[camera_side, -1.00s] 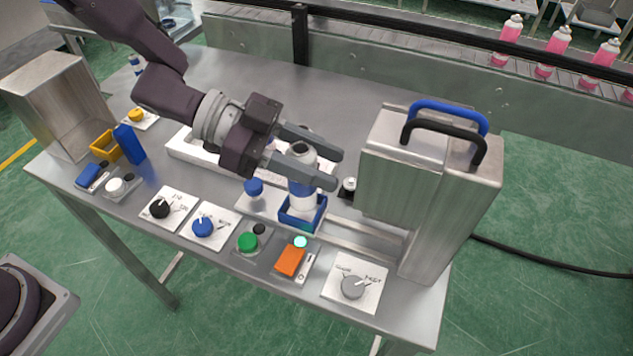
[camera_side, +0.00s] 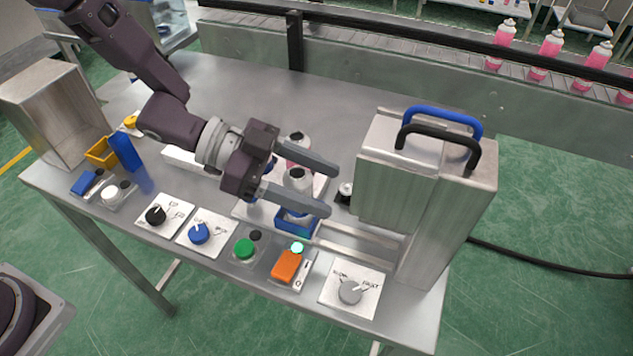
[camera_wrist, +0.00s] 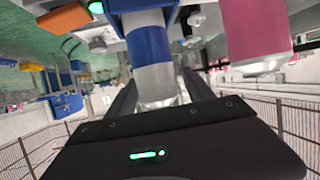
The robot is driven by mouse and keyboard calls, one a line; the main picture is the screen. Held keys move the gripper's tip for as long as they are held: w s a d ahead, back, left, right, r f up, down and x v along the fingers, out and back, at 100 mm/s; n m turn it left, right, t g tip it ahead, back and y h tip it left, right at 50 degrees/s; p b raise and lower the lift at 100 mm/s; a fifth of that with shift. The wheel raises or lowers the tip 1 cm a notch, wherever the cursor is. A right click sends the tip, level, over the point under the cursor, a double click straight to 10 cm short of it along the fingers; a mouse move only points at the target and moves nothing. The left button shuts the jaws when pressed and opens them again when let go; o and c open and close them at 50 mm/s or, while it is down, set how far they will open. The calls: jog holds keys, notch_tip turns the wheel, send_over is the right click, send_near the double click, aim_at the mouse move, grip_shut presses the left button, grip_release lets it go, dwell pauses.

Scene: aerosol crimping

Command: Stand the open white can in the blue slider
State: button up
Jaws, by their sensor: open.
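The open white can (camera_side: 298,181) stands upright in the blue slider (camera_side: 285,225), its dark open mouth facing up. In the wrist view the can (camera_wrist: 148,50) shows a blue band around its middle, and part of the blue slider (camera_wrist: 120,6) shows at the top edge. My gripper (camera_side: 331,191) is open, with one finger on either side of the can. The fingers partly hide the can's lower body and the slider. I cannot tell whether either finger still touches the can.
A pink can (camera_side: 297,150) stands close behind the white can; it is large at the right of the wrist view (camera_wrist: 255,35). The steel press housing (camera_side: 405,175) stands to the right. Knobs and buttons, including an orange one (camera_side: 286,266), line the table's front.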

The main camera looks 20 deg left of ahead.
jog(key=v, duration=1.2)
jog(key=w+a+r+n+t+y, duration=0.3)
jog(key=w+a+r+t+y, duration=0.1)
jog(key=w+a+t+y, duration=0.15)
jog(key=s+a+r+n+t+y, duration=0.25)
jog(key=a+r+n+y, duration=0.45)
jog(key=a, duration=0.4)
jog(key=s+f+n+g, duration=0.1)
jog(key=s+n+g, duration=0.4)
jog(key=s, duration=1.7)
jog(key=shift+d+f+n+y, duration=0.15)
jog(key=shift+f+n+y, duration=0.15)
jog(key=shift+n+y, duration=0.15)
jog(key=shift+w, duration=0.1)
